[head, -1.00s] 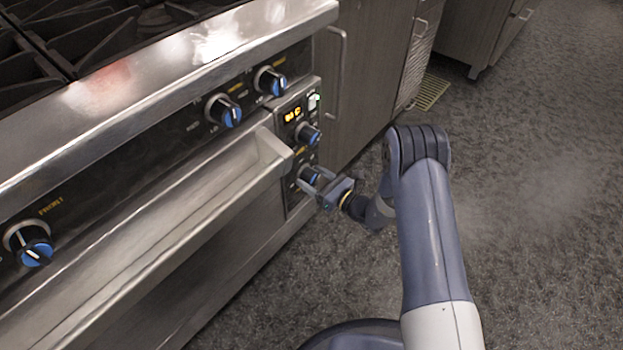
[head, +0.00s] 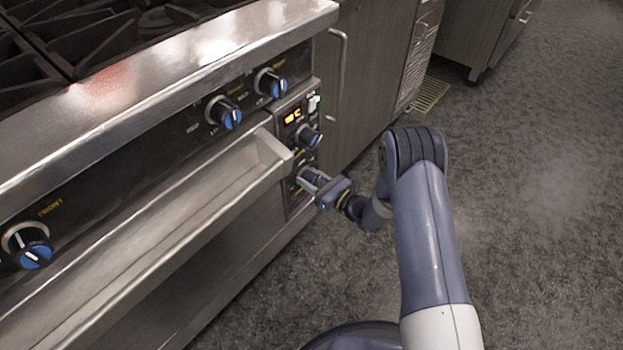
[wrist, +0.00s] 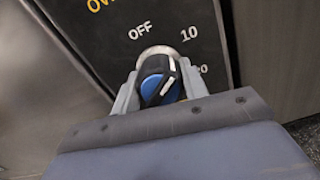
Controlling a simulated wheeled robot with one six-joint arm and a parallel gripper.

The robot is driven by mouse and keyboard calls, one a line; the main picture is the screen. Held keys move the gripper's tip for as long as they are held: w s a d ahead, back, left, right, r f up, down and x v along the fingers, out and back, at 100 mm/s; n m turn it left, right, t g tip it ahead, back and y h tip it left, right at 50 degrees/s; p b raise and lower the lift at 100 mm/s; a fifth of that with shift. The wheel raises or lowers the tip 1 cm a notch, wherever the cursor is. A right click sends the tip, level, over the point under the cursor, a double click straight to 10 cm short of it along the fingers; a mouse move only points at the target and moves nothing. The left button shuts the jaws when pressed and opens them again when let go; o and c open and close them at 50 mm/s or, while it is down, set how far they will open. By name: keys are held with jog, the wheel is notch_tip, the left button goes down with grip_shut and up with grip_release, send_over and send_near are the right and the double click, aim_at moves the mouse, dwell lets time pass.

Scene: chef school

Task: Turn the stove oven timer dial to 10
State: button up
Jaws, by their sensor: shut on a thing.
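The oven timer dial (wrist: 158,82) is a black knob with a blue face and a white pointer line, in the wrist view. OFF (wrist: 140,31), 10 (wrist: 189,32) and a partly hidden 20 (wrist: 199,70) are printed around it. The pointer slants up and right, roughly toward 10. My gripper (wrist: 160,88) is shut on the dial, with one finger on each side. In the head view my gripper (head: 311,181) is at the lowest knob of the right-hand control panel (head: 297,205), and its fingers partly hide that knob.
Another blue-faced knob (head: 308,136) and a lit display (head: 293,116) sit above the dial. The oven handle (head: 190,215) juts out close to the left of my gripper. A cabinet (head: 368,65) stands right of the stove. The floor (head: 540,200) to the right is clear.

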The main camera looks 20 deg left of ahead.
jog(key=shift+m, duration=0.7)
jog(key=o, duration=1)
jog(key=shift+c, duration=0.2)
jog(key=p+v, duration=0.1)
jog(key=v, duration=0.9)
jog(key=shift+s+d+p, duration=0.2)
jog(key=shift+d+p, duration=0.15)
jog(key=shift+p, duration=0.05)
jog(key=shift+f, duration=0.1)
